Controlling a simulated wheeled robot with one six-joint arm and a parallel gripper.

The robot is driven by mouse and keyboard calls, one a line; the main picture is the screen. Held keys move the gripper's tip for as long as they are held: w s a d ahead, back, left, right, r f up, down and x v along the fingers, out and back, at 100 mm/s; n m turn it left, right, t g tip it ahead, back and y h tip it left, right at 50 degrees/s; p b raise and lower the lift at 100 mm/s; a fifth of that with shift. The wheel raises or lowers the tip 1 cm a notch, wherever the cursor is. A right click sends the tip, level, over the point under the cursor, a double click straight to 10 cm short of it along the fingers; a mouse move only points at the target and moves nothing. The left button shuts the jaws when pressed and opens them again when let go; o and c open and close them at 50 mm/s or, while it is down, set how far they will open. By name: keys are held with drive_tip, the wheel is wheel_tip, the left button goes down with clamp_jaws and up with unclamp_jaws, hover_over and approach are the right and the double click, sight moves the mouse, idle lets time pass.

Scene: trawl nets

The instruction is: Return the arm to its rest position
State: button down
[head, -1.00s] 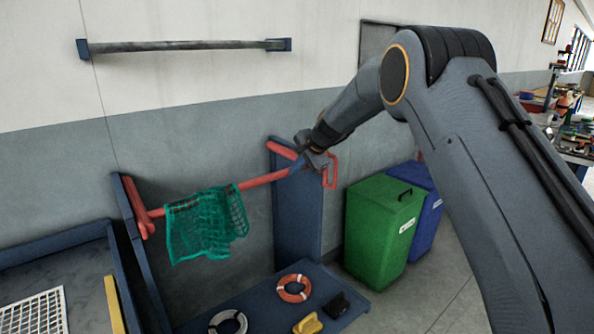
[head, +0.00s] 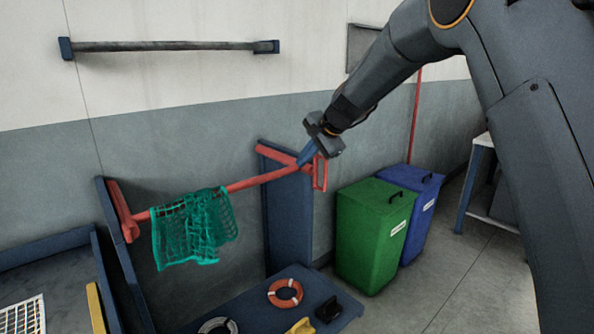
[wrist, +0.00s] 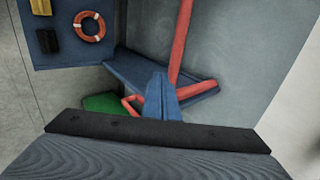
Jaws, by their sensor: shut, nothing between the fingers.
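My gripper (head: 309,153) is in the middle of the head view, at the right end of the red bar (head: 258,180). Its blue fingers are shut with nothing between them, and they also show in the wrist view (wrist: 160,98). In the head view the fingers overlap the red end bracket; I cannot tell whether they touch it. A green net (head: 193,228) hangs over the left part of the red bar, clear of my gripper. The bar runs between two blue uprights.
A green bin (head: 372,240) and a blue bin (head: 424,205) stand right of the rack. A blue shelf (head: 255,312) below holds an orange-and-white ring (head: 285,293) and small items. A grey rail (head: 165,46) is fixed on the wall above.

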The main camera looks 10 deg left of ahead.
drive_tip(key=s+d+f+n+g+h, duration=0.15)
drive_tip(key=s+d+f, duration=0.25)
drive_tip(key=s+d, duration=0.45)
drive_tip(key=s+d+f+n+h, duration=0.2)
drive_tip(key=s+d+f, duration=0.2)
drive_tip(key=s+d, duration=0.45)
drive_tip(key=s+d+f+n+g+h, duration=0.1)
drive_tip(key=s+d, duration=0.3)
drive_tip(key=s, duration=0.4)
drive_tip(key=s+d+f+n+g, duration=0.1)
drive_tip(key=s+d+f, duration=0.3)
drive_tip(key=s, duration=0.4)
drive_tip(key=s+d+f+n+g+h, duration=0.1)
drive_tip(key=s+d+f+n, duration=0.1)
drive_tip(key=s+d, duration=0.3)
drive_tip(key=s+f, duration=0.1)
drive_tip(key=s, duration=0.2)
drive_tip(key=shift+s+f+n+h, duration=0.2)
drive_tip(key=shift+n+h, duration=0.15)
